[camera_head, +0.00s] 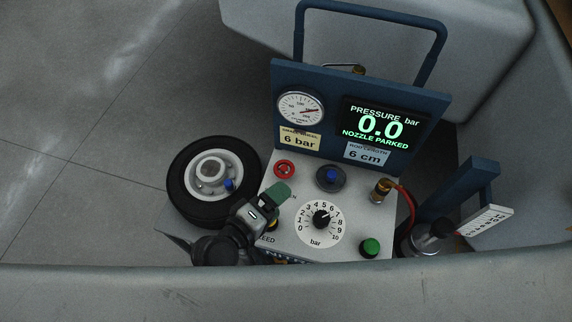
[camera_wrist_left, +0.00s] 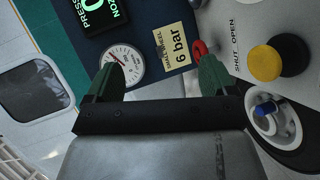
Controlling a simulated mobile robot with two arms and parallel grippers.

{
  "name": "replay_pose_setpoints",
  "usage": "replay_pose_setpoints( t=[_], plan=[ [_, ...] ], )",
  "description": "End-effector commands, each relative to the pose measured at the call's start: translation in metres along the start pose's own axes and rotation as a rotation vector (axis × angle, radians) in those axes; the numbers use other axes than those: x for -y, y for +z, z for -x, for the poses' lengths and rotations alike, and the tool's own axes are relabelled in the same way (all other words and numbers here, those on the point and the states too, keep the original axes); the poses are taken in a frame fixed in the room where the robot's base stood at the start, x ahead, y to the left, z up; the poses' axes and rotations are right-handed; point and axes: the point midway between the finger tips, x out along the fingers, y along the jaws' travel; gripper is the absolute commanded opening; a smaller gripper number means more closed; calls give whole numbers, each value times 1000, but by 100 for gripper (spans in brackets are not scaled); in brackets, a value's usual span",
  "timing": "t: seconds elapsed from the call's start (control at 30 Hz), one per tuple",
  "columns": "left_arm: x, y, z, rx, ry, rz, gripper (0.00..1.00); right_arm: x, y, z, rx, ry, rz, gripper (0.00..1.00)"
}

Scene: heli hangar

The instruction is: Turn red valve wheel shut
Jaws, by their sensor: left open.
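The red valve wheel (camera_head: 285,169) sits on the left rear part of the grey panel, below the pressure gauge (camera_head: 301,109). In the left wrist view the red valve wheel (camera_wrist_left: 199,49) shows just beyond the right-hand green finger, which partly hides it. My left gripper (camera_head: 281,193) is close in front of the wheel, over the panel. In the wrist view my left gripper (camera_wrist_left: 160,78) has its fingers wide apart with nothing between them. Whether a finger touches the wheel I cannot tell. "SHUT" and "OPEN" are lettered near it. My right gripper is out of view.
The display (camera_head: 380,124) reads 0.0 bar, nozzle parked. The panel also holds a blue-centred knob (camera_head: 331,177), a numbered dial (camera_head: 320,222), a green button (camera_head: 370,247) and a yellow button (camera_wrist_left: 264,63). A tyred wheel (camera_head: 180,188) lies left. A red hose (camera_head: 409,205) is at right.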

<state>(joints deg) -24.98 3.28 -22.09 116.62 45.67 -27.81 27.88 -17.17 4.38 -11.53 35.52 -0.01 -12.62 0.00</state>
Motion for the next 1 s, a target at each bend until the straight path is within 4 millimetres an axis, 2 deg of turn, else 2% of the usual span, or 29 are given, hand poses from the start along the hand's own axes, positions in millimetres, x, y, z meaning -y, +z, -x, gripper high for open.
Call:
replay_pose_setpoints(
  t=[0.03,0.1,0.2,0.27,0.4,0.5,0.6,0.77,1.0],
  plan=[
    [-14,0,-9,-42,89,148,86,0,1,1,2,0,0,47],
    [-30,-3,-18,-109,208,393,86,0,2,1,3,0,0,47],
    [-38,-11,-26,-217,342,765,86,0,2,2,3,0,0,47],
    [-35,-16,-31,-287,397,984,86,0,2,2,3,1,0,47],
    [-10,-16,-37,-462,455,1422,86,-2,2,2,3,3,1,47],
    [11,-10,-40,-579,458,1641,86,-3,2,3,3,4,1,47],
    [26,-2,-40,-669,449,1776,86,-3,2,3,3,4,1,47],
    [37,2,-41,-732,440,1857,86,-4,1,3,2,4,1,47],
    [46,-19,-65,-734,442,1856,86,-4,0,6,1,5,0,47]
  ],
)
